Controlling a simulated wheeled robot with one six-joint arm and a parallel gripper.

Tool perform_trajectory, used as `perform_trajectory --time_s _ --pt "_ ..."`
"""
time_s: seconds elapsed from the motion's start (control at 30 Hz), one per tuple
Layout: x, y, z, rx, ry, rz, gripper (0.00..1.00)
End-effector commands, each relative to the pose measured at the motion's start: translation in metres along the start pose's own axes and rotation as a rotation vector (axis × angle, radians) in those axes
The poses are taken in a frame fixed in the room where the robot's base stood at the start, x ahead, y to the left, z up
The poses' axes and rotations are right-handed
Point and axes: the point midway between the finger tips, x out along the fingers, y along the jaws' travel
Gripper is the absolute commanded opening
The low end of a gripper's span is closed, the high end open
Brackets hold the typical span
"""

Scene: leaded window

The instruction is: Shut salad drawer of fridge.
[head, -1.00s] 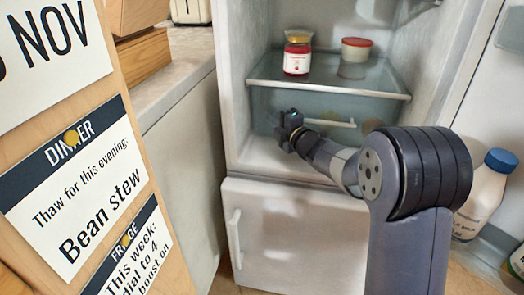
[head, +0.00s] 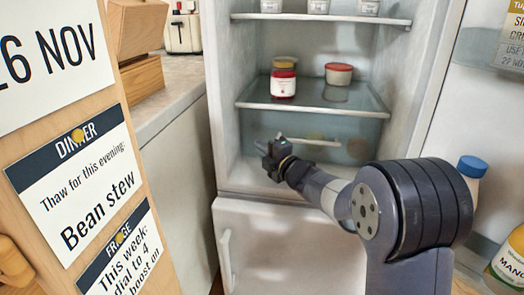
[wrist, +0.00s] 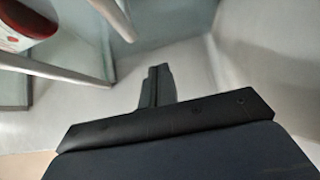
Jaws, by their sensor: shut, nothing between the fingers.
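The salad drawer (head: 351,150) is a translucent bin with a pale bar handle (head: 310,141). It sits under the glass shelf (head: 313,111) inside the open fridge. In the head view its front shows no clear jut past the shelf edge. My gripper (head: 270,148) is shut and empty, left of the handle and in front of the drawer's left part. I cannot tell whether it touches the drawer. In the wrist view the dark shut fingers (wrist: 157,84) point at pale fridge lining, with pale bars at upper left.
A red jar (head: 283,79) and a red-lidded tub (head: 338,74) stand on the shelf. The freezer door (head: 280,245) below is shut. The fridge door (head: 490,110) stands open at right with a bottle (head: 471,177). A notice board (head: 80,165) is close at left.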

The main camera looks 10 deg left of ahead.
Motion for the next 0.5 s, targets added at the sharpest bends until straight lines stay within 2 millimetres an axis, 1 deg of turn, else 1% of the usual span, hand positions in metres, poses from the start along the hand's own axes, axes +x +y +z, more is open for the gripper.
perform_trajectory --time_s 0.03,0.3,0.4,0.5 --pt "-0.008 0.003 0.001 0.001 -0.003 0.000 0.00" --pt "-0.053 0.003 0.001 0.001 -0.002 -0.001 0.00" --pt "-0.069 0.002 0.000 0.000 -0.001 -0.001 0.00" --pt "-0.080 0.001 0.000 0.000 -0.001 -0.002 0.00"
